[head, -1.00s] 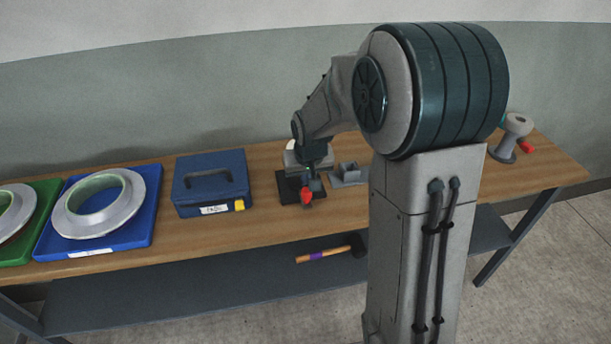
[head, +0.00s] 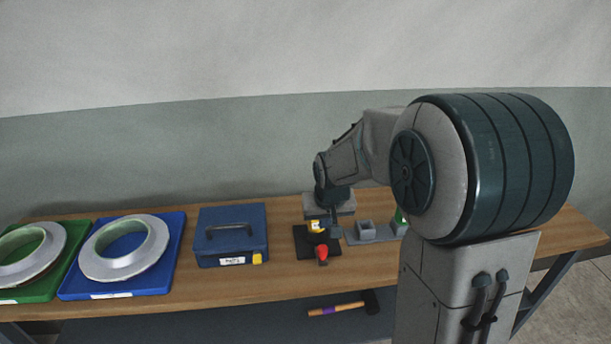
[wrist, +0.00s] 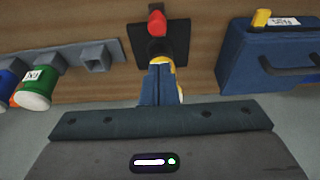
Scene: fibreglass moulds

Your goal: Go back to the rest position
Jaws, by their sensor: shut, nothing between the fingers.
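My gripper (head: 334,229) is over the back right part of a small black pad (head: 303,254) on the wooden bench. In the wrist view its fingers (wrist: 161,68) are together with nothing between them. A small tool with a red part (head: 321,254) and a yellow part (head: 316,226) is on the pad (wrist: 180,42). The wrist view shows its red end (wrist: 157,24) beyond my fingertips. My fingers hide part of the tool, and I cannot tell whether they touch it.
A blue case (head: 231,236) stands left of the pad. Farther left, blue (head: 175,262) and green (head: 79,242) trays hold pale rings. A grey socketed holder (head: 366,229) and a green container (wrist: 37,89) are on the pad's other side. A hammer (head: 340,309) lies on the lower shelf.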

